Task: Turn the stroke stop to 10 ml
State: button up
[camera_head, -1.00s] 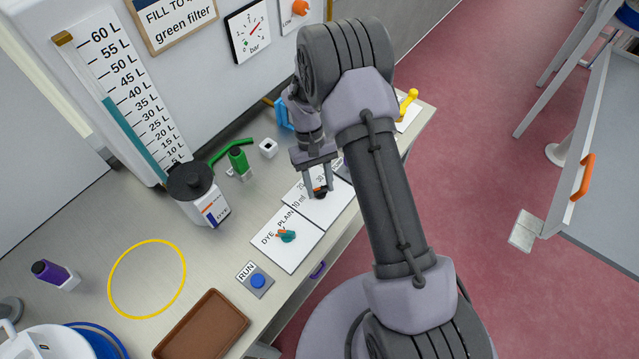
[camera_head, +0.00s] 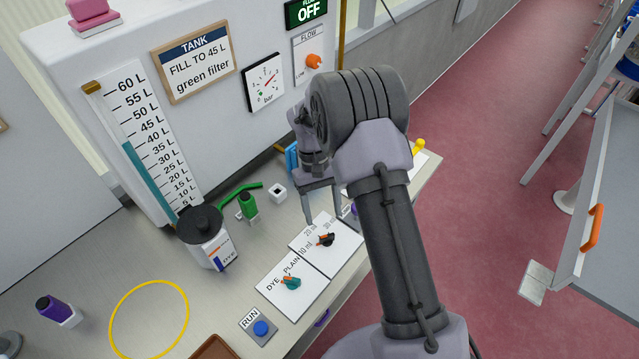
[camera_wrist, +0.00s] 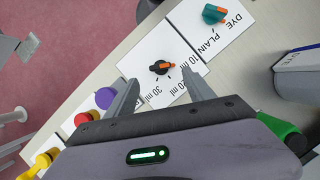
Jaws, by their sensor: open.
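The stroke stop is a black knob (camera_head: 326,240) with an orange pointer, on a white plate (camera_head: 345,246) marked 10, 20 and 30 ml. The knob also shows in the wrist view (camera_wrist: 160,68). Its orange pointer lies toward the 10 ml label in both views; exact alignment with the mark is hard to tell. My gripper (camera_head: 324,215) is open and empty, above the knob and apart from it. In the wrist view its fingers (camera_wrist: 161,80) are spread wide, with the knob beyond and between them.
A DYE/PLAIN plate with a teal and orange knob (camera_head: 291,282) adjoins the stroke plate. A RUN button (camera_head: 261,328), a black-lidded dye jar (camera_head: 205,240), a green valve (camera_head: 247,207) and a white socketed block (camera_head: 278,193) stand nearby. A yellow ring (camera_head: 112,318) marks bare bench.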

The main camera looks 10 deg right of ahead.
jog(key=p+v, duration=0.1)
jog(key=v, duration=0.9)
jog(key=shift+p, duration=0.4)
jog(key=shift+r, duration=0.1)
jog(key=s+a+r+m+t+y+b, duration=0.1)
jog(key=s+r+m+t+y+b, duration=0.3)
jog(key=s+r+b, duration=0.6)
jog(key=s+a+f+m+t+b, duration=0.1)
jog(key=s+f+t+b, duration=0.2)
jog(key=s, duration=0.5)
jog(key=s+a+f+t+h+b, duration=0.1)
jog(key=s+f+t+b, duration=0.2)
jog(key=s, duration=0.5)
jog(key=shift+m, duration=0.4)
jog(key=shift+f, duration=0.15)
